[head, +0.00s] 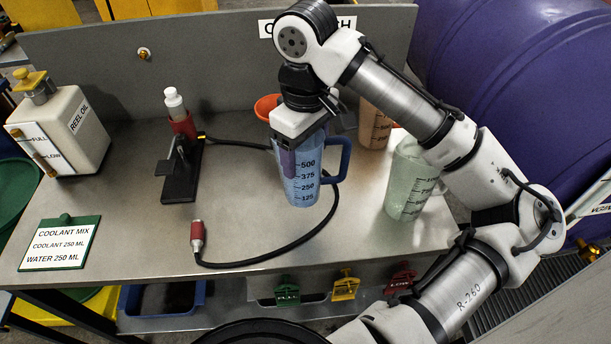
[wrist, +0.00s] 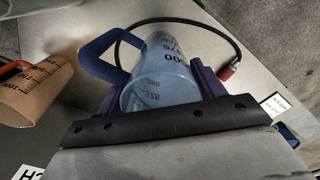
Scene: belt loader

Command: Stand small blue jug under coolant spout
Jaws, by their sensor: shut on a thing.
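The small blue jug (head: 300,185) is upright over the middle of the grey bench, with its blue handle to the right and black volume marks facing the head camera. My gripper (head: 305,155) is shut on it from above, with purple fingers on either side of its upper part. In the wrist view the jug (wrist: 160,75) sits between the fingers, handle to the upper left. I cannot tell whether its base touches the bench. I cannot make out a thing that is clearly the coolant spout.
A pale green jug (head: 408,180) and an amber jug (head: 373,125) stand to the right. A black stand (head: 182,170) with a red-collared bottle, a reel oil can (head: 70,130) and a coolant mix card (head: 60,245) are left. A hose (head: 290,245) curves around the front.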

